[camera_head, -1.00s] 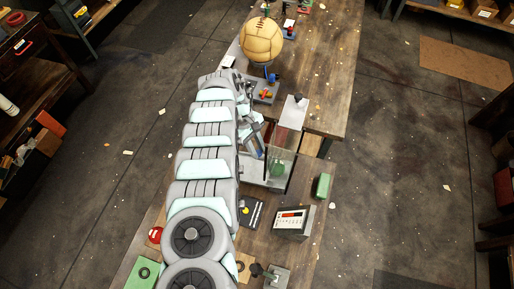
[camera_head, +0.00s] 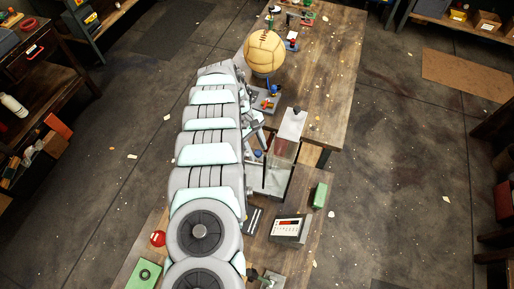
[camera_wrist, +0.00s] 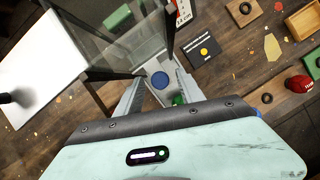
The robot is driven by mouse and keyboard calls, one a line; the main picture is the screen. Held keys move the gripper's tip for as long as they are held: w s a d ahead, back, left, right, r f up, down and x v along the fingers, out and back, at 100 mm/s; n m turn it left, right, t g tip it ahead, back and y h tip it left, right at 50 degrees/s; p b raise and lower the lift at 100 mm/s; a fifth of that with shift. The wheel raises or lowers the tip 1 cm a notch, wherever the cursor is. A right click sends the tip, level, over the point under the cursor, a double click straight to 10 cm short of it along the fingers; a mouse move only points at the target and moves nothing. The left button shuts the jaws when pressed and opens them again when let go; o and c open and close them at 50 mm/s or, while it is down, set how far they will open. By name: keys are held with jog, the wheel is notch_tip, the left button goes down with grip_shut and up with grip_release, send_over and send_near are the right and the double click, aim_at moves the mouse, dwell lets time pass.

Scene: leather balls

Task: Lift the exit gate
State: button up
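A clear-walled box (camera_head: 272,178) with a grey metal base stands mid-bench, just right of my arm. A round blue knob (camera_wrist: 160,80) shows between my fingers in the wrist view; a small blue spot (camera_head: 258,153) shows by the box in the head view. I cannot tell for sure which part is the exit gate. My gripper (camera_wrist: 158,88) has its two fingers apart, one on each side of the blue knob. Whether they touch it is unclear. A small green piece (camera_wrist: 179,100) shows near the right finger. My arm hides the box's left side in the head view.
A white panel (camera_head: 292,124) with a black knob adjoins the box. A stitched leather ball (camera_head: 265,52) sits on a stand behind. A meter with a red display (camera_head: 289,228) and a green block (camera_head: 319,195) are nearby. The bench's far right is clearer.

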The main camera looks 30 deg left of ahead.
jog(key=s+b+v, duration=0.1)
jog(key=b+v, duration=0.2)
jog(key=v, duration=0.7)
jog(key=shift+w+r, duration=0.4)
jog(key=shift+w, duration=0.1)
jog(key=shift+a, duration=0.15)
dwell(0.9)
dwell(0.7)
